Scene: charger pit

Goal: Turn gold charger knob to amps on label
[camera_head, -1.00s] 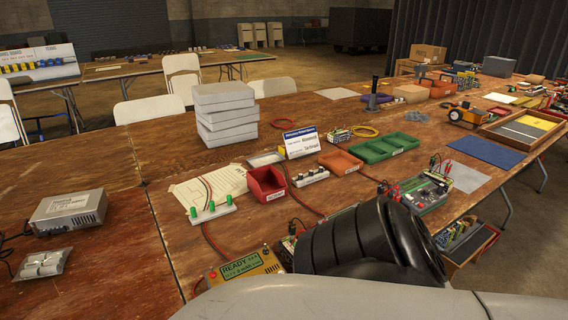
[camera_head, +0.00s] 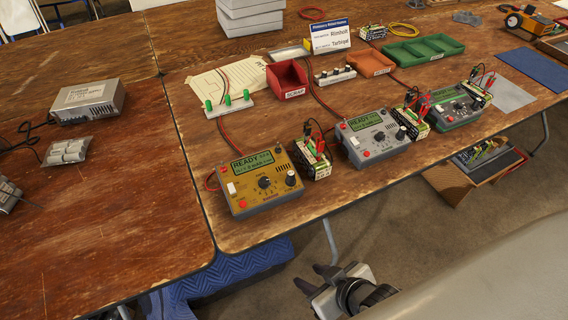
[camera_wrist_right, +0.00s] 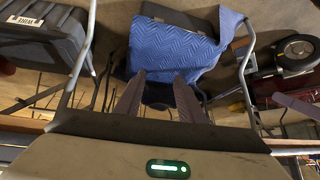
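The gold charger (camera_head: 246,205) sits near the table's front edge, its green screen (camera_head: 251,163) reading READY with a smaller line below. Its face has a black central knob (camera_head: 264,183), a second black knob (camera_head: 291,179) at right and red buttons. The central knob's setting is too small to read. A battery pack (camera_head: 317,168) with a pale label stands right of this charger; its print is unreadable. My right gripper (camera_head: 317,279) is below and in front of the table edge, apart from the charger. Its fingers are spread and empty in the wrist view (camera_wrist_right: 158,98). My left gripper is not visible.
A grey charger (camera_head: 375,150) and a green charger (camera_head: 462,117) stand farther right with wired packs. A red bin (camera_head: 287,78), green-capped strip (camera_head: 228,105) and white sign (camera_head: 345,32) lie behind. A blue quilted cloth (camera_wrist_right: 172,50) is below the table.

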